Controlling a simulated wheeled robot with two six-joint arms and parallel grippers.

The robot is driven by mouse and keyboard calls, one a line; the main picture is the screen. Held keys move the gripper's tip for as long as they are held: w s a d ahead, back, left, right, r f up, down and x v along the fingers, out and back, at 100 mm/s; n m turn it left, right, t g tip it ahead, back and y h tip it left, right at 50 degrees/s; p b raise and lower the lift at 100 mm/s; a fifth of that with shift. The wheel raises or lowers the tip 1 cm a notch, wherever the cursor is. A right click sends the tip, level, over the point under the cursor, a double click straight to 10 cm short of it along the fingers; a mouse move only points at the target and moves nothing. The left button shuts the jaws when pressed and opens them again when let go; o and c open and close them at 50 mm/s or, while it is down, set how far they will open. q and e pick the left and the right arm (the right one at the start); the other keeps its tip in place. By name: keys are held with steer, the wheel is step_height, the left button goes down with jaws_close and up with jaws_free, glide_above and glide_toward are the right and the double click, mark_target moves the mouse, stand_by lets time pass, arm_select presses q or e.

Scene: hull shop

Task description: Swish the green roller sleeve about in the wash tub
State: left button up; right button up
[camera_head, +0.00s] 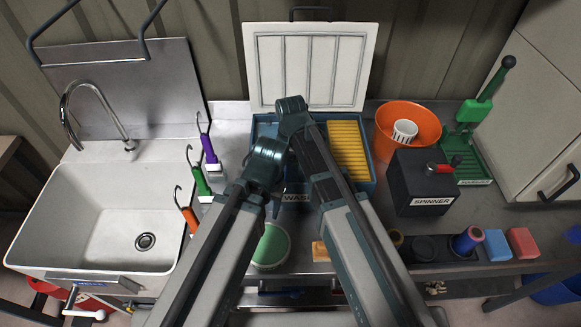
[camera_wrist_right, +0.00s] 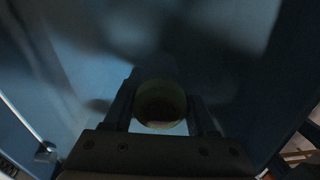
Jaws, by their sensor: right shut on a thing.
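The wash tub (camera_head: 298,200) is a blue box with its white lid (camera_head: 310,68) raised behind it. A yellow ribbed panel (camera_head: 348,150) shows in its right part. Both my arms reach over the tub and hide much of its inside. In the right wrist view, my right gripper (camera_wrist_right: 162,108) is shut on the roller sleeve (camera_wrist_right: 160,101), seen end-on as a dim greenish ring between the two fingers. Dark bluish tub walls surround it. The sleeve is hidden in the head view.
A sink (camera_head: 100,215) and upright coloured-handled tools (camera_head: 198,175) stand left. Right are an orange bucket (camera_head: 408,150), black spinner box (camera_head: 422,180) and green press (camera_head: 478,140). A round green-topped container (camera_head: 271,246) stands in front of the tub; sponges (camera_head: 522,242) lie front right.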

steer(key=shift+d, duration=1.1)
steer(key=shift+a, duration=0.2)
steer(key=shift+a, duration=2.1)
steer(key=shift+d, duration=2.25)
steer(key=shift+a, duration=0.1)
steer(key=shift+a, duration=2.15)
